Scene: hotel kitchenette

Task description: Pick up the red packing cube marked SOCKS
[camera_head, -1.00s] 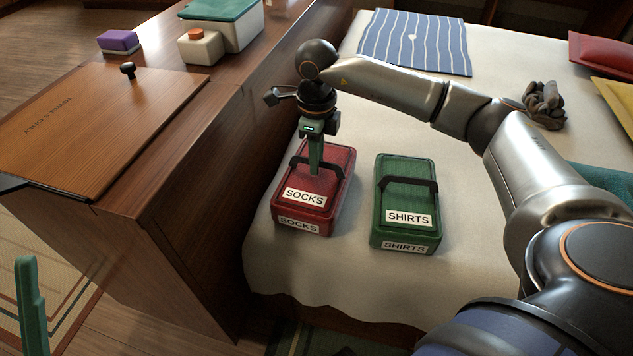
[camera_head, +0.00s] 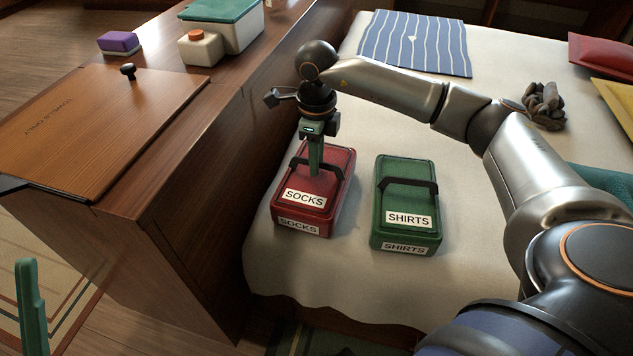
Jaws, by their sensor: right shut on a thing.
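The red packing cube (camera_head: 327,199) marked SOCKS sits near the left edge of the bed, with a black handle strap across its top. My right gripper (camera_head: 316,170) points down from above and is shut on the cube's handle. The cube appears to rest on the bed cover. Part of the cube's top is hidden behind the fingers. A green finger of my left gripper (camera_head: 30,305) shows at the lower left edge, away from the cube; whether it is open or shut cannot be seen.
A green cube (camera_head: 400,185) marked SHIRTS stands close on the right. The wooden counter (camera_head: 190,230) rises close on the left, with a purple-topped sponge (camera_head: 119,42), a white bottle (camera_head: 201,47) and a green-lidded box (camera_head: 240,28). A striped cloth (camera_head: 415,42) lies on the bed (camera_head: 335,280).

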